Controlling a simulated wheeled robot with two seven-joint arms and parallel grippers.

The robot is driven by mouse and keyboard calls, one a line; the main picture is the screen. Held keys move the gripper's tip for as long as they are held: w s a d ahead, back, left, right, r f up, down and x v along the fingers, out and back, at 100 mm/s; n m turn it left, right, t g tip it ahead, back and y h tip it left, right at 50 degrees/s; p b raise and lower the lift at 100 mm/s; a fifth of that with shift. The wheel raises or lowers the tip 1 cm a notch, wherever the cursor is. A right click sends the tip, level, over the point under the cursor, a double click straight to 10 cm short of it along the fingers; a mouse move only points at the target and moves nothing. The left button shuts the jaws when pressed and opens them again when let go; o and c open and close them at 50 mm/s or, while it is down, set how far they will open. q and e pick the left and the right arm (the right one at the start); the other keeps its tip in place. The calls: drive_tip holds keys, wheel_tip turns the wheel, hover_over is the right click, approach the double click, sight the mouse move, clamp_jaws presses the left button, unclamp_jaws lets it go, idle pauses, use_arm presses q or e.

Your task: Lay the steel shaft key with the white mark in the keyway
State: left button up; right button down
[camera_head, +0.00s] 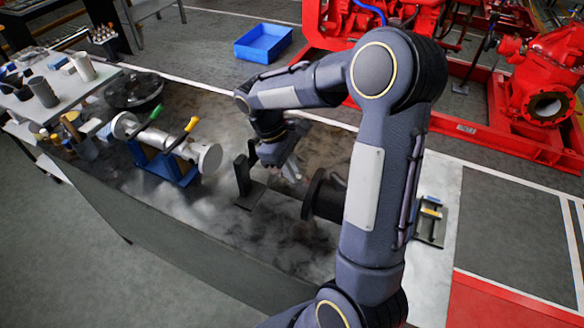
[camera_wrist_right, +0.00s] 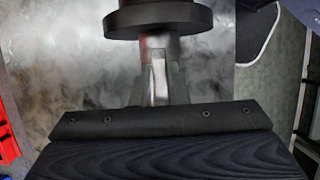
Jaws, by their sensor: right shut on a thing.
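My right gripper (camera_head: 290,167) reaches down over the bench, between a black upright stand (camera_head: 246,182) and a dark flanged hub (camera_head: 323,195). In the right wrist view its fingers (camera_wrist_right: 158,84) are shut on a narrow bright metal piece, which I take as the steel shaft key (camera_wrist_right: 159,82). The far end of the fingers and key meets the underside of the dark hub (camera_wrist_right: 160,18) in that picture; I cannot tell whether they touch. The white mark and the keyway cannot be made out. My left gripper is not in view.
A steel shaft (camera_head: 150,136) rests in a blue cradle (camera_head: 165,165) with green and yellow handles, at the left. A black round part (camera_head: 133,90) lies behind it. A blue bin (camera_head: 263,43) and red pumps (camera_head: 545,85) stand beyond the bench (camera_head: 215,235). The bench's front left is clear.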

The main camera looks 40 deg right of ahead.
sight(281, 176)
drive_tip(key=shift+f, duration=0.5)
drive_tip(key=c, duration=1.3)
unclamp_jaws()
drive_tip(key=shift+c, duration=0.2)
drive_tip(key=b+v, duration=0.1)
drive_tip(key=v, duration=0.7)
drive_tip(key=shift+f, duration=0.1)
